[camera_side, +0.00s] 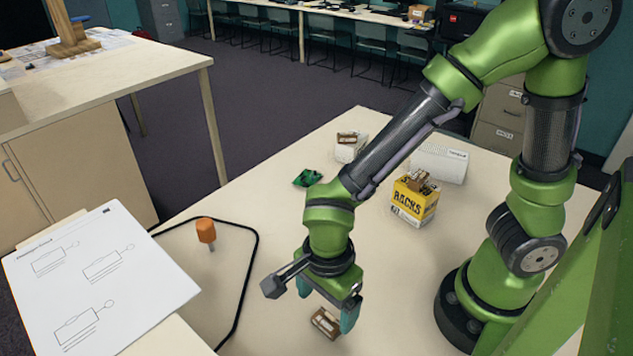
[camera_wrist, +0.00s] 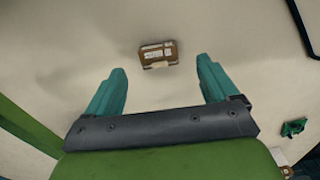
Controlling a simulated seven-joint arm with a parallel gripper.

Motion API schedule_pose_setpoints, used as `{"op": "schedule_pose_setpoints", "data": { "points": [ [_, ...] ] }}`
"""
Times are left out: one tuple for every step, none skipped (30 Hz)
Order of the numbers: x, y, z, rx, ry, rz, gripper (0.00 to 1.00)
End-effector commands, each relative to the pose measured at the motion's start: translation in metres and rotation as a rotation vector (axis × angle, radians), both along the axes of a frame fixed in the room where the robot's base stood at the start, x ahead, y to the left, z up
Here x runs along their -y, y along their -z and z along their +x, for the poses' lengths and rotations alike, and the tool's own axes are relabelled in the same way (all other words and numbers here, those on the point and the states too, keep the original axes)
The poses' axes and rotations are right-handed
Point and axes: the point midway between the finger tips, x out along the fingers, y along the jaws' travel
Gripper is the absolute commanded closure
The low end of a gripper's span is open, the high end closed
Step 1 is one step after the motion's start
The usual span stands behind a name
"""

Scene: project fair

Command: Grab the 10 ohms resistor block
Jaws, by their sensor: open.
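A small brown block with a white label (camera_wrist: 158,54) lies on the table, just beyond my fingertips and between their lines in the wrist view. Its label seems to show a 10, but the small print is hard to read. In the side view the same block (camera_side: 325,322) lies on the table under my gripper (camera_side: 327,303). My gripper is open, with its two teal fingers apart and nothing between them; it also shows in the wrist view (camera_wrist: 162,72). Two similar brown blocks sit higher: one (camera_side: 347,137) on a small white box, one (camera_side: 419,180) on a yellow box.
The yellow box (camera_side: 412,204) and a white case (camera_side: 440,163) stand near my arm. A green piece (camera_side: 307,178) lies at the table's middle. A paper sheet (camera_side: 95,280) lies at front left.

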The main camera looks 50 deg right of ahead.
Motion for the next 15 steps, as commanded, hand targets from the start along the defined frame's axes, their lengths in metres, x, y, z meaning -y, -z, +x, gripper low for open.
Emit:
{"op": "schedule_pose_setpoints", "data": {
  "points": [
    [0.002, 0.007, -0.001, -0.004, 0.0, -0.004, 0.13],
    [0.002, 0.011, -0.002, -0.005, 0.0, -0.005, 0.13],
    [0.003, 0.018, -0.002, -0.005, 0.0, -0.005, 0.13],
    [0.003, 0.023, -0.003, -0.005, 0.0, -0.005, 0.13],
    [0.004, 0.028, -0.003, -0.006, 0.001, -0.004, 0.13],
    [0.004, 0.033, -0.003, -0.005, 0.0, -0.005, 0.13],
    [0.004, 0.037, -0.003, -0.004, -0.001, -0.005, 0.13],
    [0.004, 0.04, -0.003, -0.004, -0.001, -0.004, 0.13],
    [0.004, 0.044, -0.003, -0.003, -0.001, -0.004, 0.13],
    [0.003, 0.045, -0.003, -0.002, -0.001, -0.003, 0.13],
    [0.003, 0.047, -0.002, -0.001, -0.001, -0.002, 0.13],
    [0.003, 0.048, -0.002, -0.001, -0.001, -0.001, 0.13],
    [0.003, 0.048, -0.002, 0.0, 0.0, -0.001, 0.13],
    [0.003, 0.048, -0.002, 0.0, 0.0, 0.0, 0.13],
    [0.003, 0.048, -0.002, 0.0, 0.0, 0.0, 0.13]
  ]
}}
